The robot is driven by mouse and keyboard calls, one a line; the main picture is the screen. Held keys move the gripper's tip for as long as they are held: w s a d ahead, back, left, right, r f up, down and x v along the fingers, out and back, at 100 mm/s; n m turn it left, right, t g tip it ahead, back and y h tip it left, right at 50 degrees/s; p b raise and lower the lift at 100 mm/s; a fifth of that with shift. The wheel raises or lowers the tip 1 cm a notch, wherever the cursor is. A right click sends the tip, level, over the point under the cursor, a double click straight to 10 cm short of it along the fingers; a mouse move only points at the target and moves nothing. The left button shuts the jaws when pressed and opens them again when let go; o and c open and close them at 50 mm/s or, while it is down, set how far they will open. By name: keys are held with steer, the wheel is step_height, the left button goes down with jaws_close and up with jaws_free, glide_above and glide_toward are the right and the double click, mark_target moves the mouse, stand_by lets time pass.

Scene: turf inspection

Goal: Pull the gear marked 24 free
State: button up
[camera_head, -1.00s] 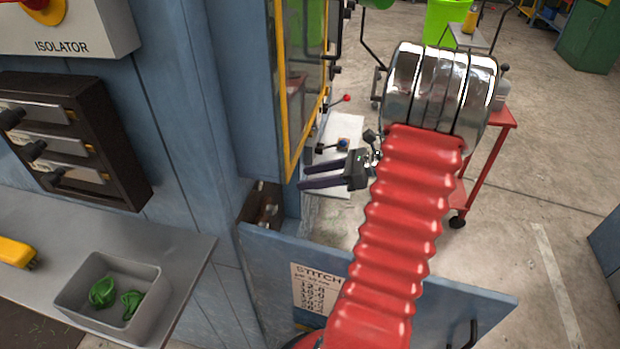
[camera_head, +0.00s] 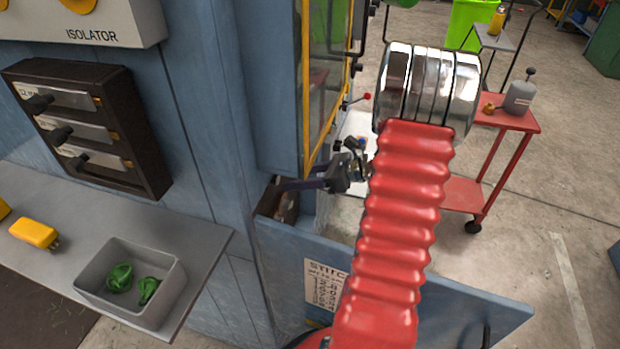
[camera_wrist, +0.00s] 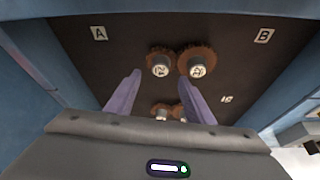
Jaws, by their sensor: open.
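In the wrist view, two brown toothed gears sit side by side on a dark panel: a left gear (camera_wrist: 153,54) and a right gear (camera_wrist: 207,56). Each has a pale-capped hub with a number too small to read surely, so I cannot tell which is marked 24. Lower gears (camera_wrist: 170,107) show partly between my fingers. My gripper (camera_wrist: 159,80) is open and empty, its purple fingers pointing at the upper gears, apart from them as far as I can see. In the head view my gripper (camera_head: 282,186) reaches the cabinet opening, and the gears are not clear there.
Letters A (camera_wrist: 99,33) and B (camera_wrist: 264,35) mark the panel, with blue walls around it. A blue hinged door (camera_head: 420,285) hangs open below the opening. A grey bin (camera_head: 130,285) with green items stands on the shelf at left. A red cart (camera_head: 500,125) stands at right.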

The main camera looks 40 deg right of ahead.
mark_target(278, 181)
steer(key=shift+x, duration=2.35)
steer(key=shift+c, duration=0.2)
steer(key=c, duration=1.1)
steer(key=shift+s+d, duration=0.35)
steer(key=shift+s, duration=0.2)
steer(key=shift+s+d, duration=0.3)
steer(key=shift+s, duration=0.3)
steer(key=shift+s+d, duration=0.6)
steer(key=shift+s, duration=0.4)
steer(key=shift+s+d, duration=0.6)
steer(key=shift+s, duration=0.4)
